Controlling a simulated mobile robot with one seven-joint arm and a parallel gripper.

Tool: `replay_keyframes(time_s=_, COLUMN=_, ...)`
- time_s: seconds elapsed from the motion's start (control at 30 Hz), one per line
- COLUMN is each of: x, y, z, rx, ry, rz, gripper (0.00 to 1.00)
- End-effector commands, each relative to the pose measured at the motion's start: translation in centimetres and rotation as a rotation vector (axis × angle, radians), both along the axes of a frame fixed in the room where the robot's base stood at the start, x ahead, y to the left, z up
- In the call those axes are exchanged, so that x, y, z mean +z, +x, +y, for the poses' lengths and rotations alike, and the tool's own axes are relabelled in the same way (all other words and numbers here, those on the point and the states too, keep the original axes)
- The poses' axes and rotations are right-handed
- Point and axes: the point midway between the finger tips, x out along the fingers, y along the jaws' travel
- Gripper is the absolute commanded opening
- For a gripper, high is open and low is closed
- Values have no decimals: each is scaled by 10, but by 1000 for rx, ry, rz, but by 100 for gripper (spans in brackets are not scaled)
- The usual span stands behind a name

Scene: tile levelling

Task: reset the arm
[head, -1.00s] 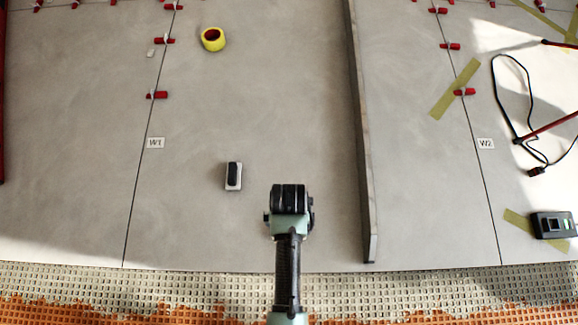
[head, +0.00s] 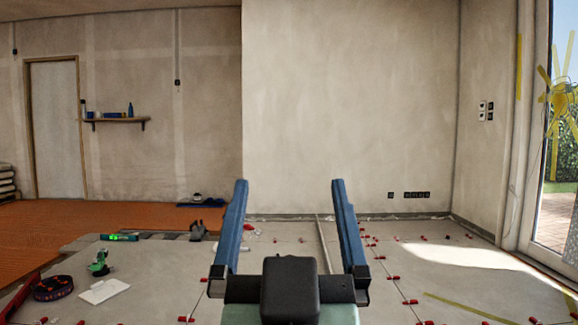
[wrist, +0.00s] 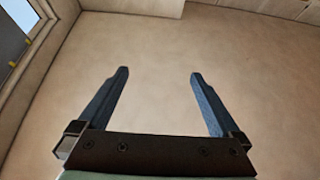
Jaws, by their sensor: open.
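My gripper (head: 289,190) is raised in front of the head camera, its two blue fingers pointing up and spread wide apart. It is open, with nothing between the fingers. In the wrist view my gripper (wrist: 158,75) also shows open and empty against a plain beige wall (wrist: 160,50). The tiled floor lies below and beyond it, and the dark wrist body covers part of the floor at the bottom centre.
A green tool (head: 99,264), a white sheet (head: 104,291) and a dark round coil (head: 53,288) lie on the floor at left. Red clips (head: 392,279) line the tile joints. A wall shelf (head: 115,121) hangs at left; a glass door (head: 560,150) stands at right.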

Motion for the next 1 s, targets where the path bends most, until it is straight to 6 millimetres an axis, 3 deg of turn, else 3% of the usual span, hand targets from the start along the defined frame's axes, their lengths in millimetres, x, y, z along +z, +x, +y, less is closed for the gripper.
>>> replay_keyframes(time_s=0.03, x=27, y=-22, z=0, rx=2, ry=2, rz=-89, gripper=100)
replay_keyframes(time_s=0.1, x=52, y=-45, z=1, rx=4, ry=3, rz=-180, gripper=100)
replay_keyframes(time_s=0.23, x=74, y=-70, z=1, rx=6, ry=5, rz=-269, gripper=100)
replay_keyframes(time_s=0.67, x=83, y=-73, z=1, rx=5, ry=4, rz=-279, gripper=100)
replay_keyframes(time_s=0.87, x=120, y=-73, z=1, rx=5, ry=4, rz=-278, gripper=100)
replay_keyframes(time_s=1.0, x=162, y=-72, z=1, rx=5, ry=4, rz=-278, gripper=100)
